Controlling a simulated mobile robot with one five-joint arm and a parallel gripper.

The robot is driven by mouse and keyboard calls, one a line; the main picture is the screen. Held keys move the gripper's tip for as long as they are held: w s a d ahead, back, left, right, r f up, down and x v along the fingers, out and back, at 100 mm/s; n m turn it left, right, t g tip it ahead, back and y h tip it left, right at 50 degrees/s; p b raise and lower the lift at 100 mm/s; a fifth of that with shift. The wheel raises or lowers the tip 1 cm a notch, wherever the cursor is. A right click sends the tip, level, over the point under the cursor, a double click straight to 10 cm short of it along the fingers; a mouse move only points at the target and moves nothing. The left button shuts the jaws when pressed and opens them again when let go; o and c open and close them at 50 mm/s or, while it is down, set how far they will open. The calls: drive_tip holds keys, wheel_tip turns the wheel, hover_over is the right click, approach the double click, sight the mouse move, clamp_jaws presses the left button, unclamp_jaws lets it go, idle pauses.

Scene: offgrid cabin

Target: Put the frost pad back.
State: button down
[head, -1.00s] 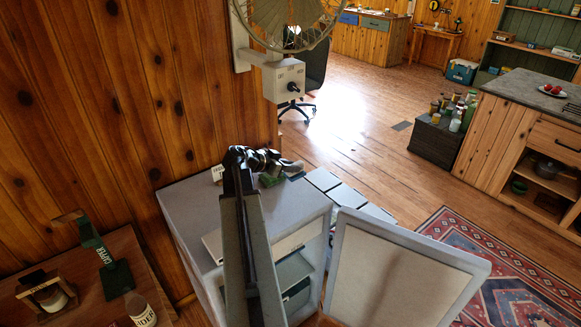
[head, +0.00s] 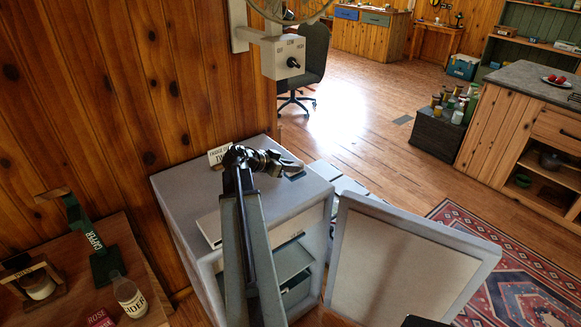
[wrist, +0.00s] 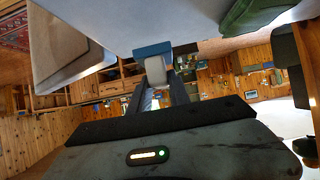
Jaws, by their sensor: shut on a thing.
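My gripper (head: 292,165) is over the right side of the top of a small grey fridge (head: 180,190). It is shut on a small blue block (head: 296,176), apparently the frost pad. The blue block (wrist: 153,49) also shows at the fingertip in the wrist view, next to the pale fridge surface. I cannot tell whether it touches that surface. The fridge door (head: 405,265) stands open to the right. A shelf (head: 290,262) and a green item (head: 296,283) show inside, partly hidden by my arm.
A lettered card (head: 220,154) stands on the fridge top. A green thing (wrist: 255,14) shows in the wrist view. A wooden table (head: 70,290) with a bottle (head: 130,297) is at left. Open floor (head: 370,150) and a patterned rug (head: 510,275) lie to the right.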

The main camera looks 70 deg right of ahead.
sight(288, 175)
drive_tip(key=shift+f+b, duration=1.7)
drive_tip(key=shift+f, duration=0.3)
drive_tip(key=shift+f, duration=0.25)
drive_tip(key=c, duration=1.1)
unclamp_jaws()
drive_tip(key=shift+c, duration=0.2)
drive_tip(key=p+v, duration=0.3)
drive_tip(key=v, duration=0.4)
drive_tip(key=shift+s+r, duration=0.1)
drive_tip(key=shift+r, duration=0.05)
drive_tip(key=shift+w+a, duration=0.25)
drive_tip(key=shift+a, duration=0.1)
